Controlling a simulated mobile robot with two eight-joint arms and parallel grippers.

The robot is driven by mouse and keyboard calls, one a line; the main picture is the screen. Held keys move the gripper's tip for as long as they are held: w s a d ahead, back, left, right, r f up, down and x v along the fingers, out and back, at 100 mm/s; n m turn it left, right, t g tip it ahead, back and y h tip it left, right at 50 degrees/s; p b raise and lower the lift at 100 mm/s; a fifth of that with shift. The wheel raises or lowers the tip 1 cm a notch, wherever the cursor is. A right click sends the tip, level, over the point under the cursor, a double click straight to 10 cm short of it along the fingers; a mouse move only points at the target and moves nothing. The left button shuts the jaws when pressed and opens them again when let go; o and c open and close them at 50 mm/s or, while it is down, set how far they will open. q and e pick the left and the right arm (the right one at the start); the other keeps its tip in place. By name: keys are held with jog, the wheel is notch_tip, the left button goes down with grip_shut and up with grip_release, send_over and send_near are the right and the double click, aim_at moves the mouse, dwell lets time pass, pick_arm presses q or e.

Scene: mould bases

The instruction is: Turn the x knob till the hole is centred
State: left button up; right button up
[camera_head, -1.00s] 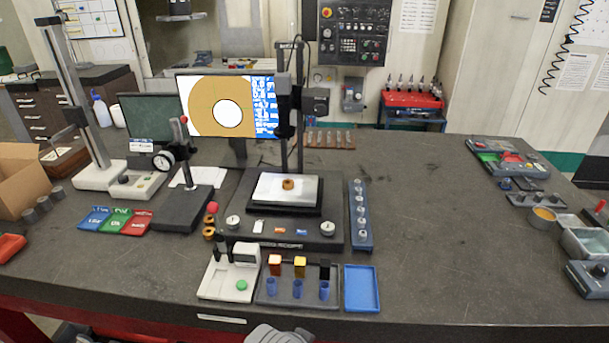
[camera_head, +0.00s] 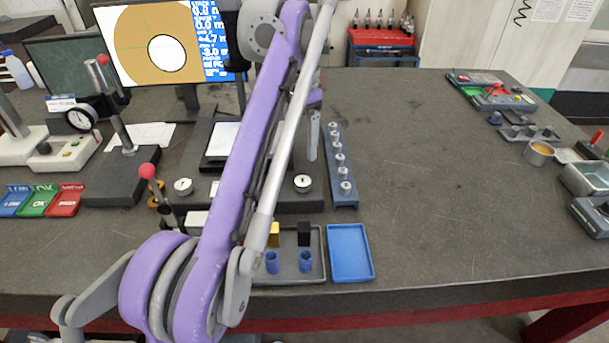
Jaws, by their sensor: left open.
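The measuring scope's base (camera_head: 285,203) stands on the bench, largely hidden behind my purple arm. Two round pale knobs show on it, a left knob (camera_head: 183,187) and a right knob (camera_head: 303,183); I cannot read which is x. The white stage plate (camera_head: 222,139) shows only in part. The monitor (camera_head: 120,70) shows a white hole (camera_head: 167,54) in an orange ring, with thin green crosshair lines; the hole looks low and right of their crossing. My left gripper (camera_head: 313,148) hangs open above the right knob, its fingers partly hidden. My right gripper is out of view.
A blue rack of pins (camera_head: 340,165) stands close to the right of the scope. A blue tray (camera_head: 350,252) and a grey tray (camera_head: 288,275) with blue cups lie in front. A red-balled lever (camera_head: 147,172) stands left.

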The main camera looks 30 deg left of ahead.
aim_at(301, 181)
pick_arm(q)
notch_tip(301, 181, down, 9)
jog(key=shift+s+d+f+b, duration=0.1)
jog(key=shift+b, duration=1.1)
jog(key=shift+f, duration=0.7)
jog(key=shift+c, duration=0.3)
grip_shut()
